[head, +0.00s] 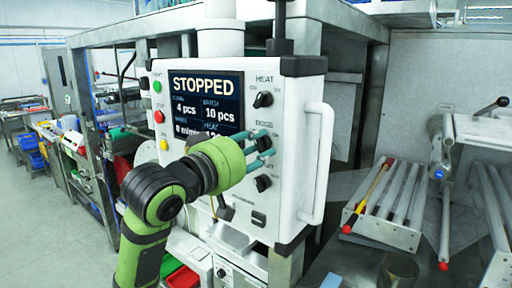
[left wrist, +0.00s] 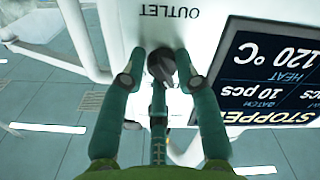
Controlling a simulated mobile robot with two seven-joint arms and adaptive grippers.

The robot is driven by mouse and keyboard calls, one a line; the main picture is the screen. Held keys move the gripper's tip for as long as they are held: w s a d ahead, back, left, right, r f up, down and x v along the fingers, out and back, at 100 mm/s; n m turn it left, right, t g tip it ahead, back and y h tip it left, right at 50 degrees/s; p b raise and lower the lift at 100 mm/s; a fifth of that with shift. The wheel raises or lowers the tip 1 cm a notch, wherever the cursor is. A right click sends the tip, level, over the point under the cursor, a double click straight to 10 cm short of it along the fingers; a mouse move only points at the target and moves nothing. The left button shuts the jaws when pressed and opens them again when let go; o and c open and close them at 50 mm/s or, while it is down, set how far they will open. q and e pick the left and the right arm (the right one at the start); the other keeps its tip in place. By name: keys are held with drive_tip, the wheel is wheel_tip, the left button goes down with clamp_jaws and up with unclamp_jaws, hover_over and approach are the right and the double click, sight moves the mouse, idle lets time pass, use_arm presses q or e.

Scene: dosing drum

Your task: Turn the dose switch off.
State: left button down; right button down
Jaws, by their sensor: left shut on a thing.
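The white control panel (head: 292,213) faces me with a screen (head: 206,101) reading STOPPED. The dose switch (left wrist: 162,66) is a dark knob in the middle of the panel's right column of knobs, under the DOSE label (head: 265,124). In the left wrist view, the OUTLET label (left wrist: 168,12) shows upside down beyond it. My left gripper (head: 264,146) has its teal fingers closed around the dose switch, one on each side. In the head view the fingers partly hide the switch, so its exact setting cannot be told. My right gripper is in neither view.
The heat knob (head: 263,100) is above the dose switch and the outlet knob (head: 263,183) close below. A white handle (head: 318,165) stands out at the panel's right. Several push buttons (head: 158,117) line the left edge. A roller rack (head: 388,205) lies at the right.

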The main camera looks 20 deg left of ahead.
use_arm(q)
drive_tip(key=c, duration=0.9)
unclamp_jaws()
drive_tip(key=shift+d+f+g, duration=0.15)
drive_tip(key=shift+f+g, duration=0.15)
drive_tip(key=shift+f, duration=0.15)
drive_tip(key=shift+c, duration=0.2)
drive_tip(key=shift+r, duration=0.15)
drive_tip(key=v, duration=0.7)
drive_tip(key=shift+s, duration=0.15)
